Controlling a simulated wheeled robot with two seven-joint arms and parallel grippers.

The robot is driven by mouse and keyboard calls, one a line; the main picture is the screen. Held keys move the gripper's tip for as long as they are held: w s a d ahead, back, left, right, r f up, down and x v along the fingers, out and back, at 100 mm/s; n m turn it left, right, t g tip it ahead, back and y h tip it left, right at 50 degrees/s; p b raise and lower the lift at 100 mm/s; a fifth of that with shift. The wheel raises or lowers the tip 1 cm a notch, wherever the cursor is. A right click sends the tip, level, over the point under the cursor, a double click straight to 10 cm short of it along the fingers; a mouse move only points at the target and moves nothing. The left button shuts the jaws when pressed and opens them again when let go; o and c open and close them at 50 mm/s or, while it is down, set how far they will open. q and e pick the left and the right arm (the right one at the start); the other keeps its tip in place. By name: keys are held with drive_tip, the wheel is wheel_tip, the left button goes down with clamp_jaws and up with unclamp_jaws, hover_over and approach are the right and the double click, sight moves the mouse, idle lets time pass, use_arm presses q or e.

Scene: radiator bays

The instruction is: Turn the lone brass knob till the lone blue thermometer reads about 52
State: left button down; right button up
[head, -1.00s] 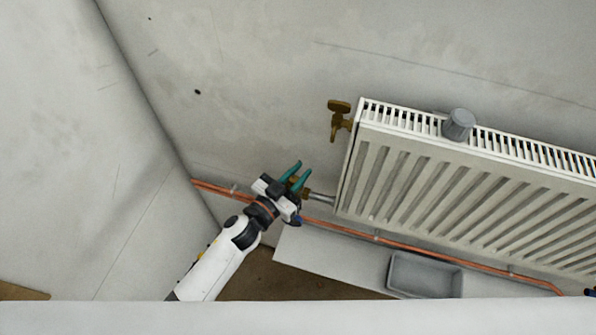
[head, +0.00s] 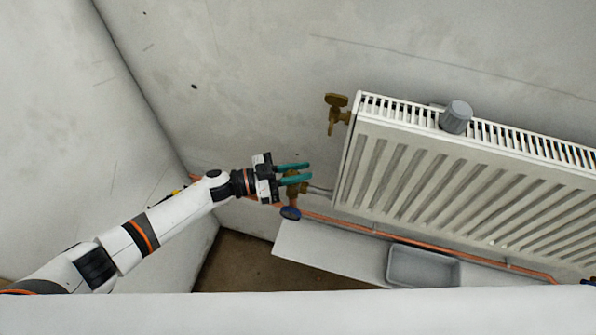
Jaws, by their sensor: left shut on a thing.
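My left gripper (head: 293,173) reaches in from the left at the lower left corner of the radiator. Its teal fingers are shut on the brass knob, which they mostly hide. The brass valve body (head: 297,189) shows just below the fingers, on the pipe. A small blue round thing (head: 290,212), which looks like the thermometer, hangs under the valve. Its face is too small and tilted to read. My right gripper is not in view.
The white radiator (head: 430,180) fills the right side. A brass fitting (head: 336,112) sticks out at its upper left, and a grey cap (head: 456,117) sits on top. A grey tray (head: 424,283) lies below the copper pipe (head: 350,226).

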use_arm(q)
drive_tip(key=shift+m+g, duration=0.3)
drive_tip(key=shift+g, duration=0.2)
drive_tip(key=c, duration=1.3)
unclamp_jaws()
drive_tip(key=shift+s+a+b, duration=0.3)
drive_tip(key=shift+a+b, duration=0.25)
drive_tip(key=shift+a, duration=1.4)
drive_tip(key=shift+s+a+b, duration=0.35)
drive_tip(key=shift+a+b, duration=0.2)
drive_tip(key=shift+a, duration=1.45)
drive_tip(key=shift+s+a+b, duration=0.3)
drive_tip(key=shift+a+b, duration=0.25)
drive_tip(key=shift+a, duration=1.4)
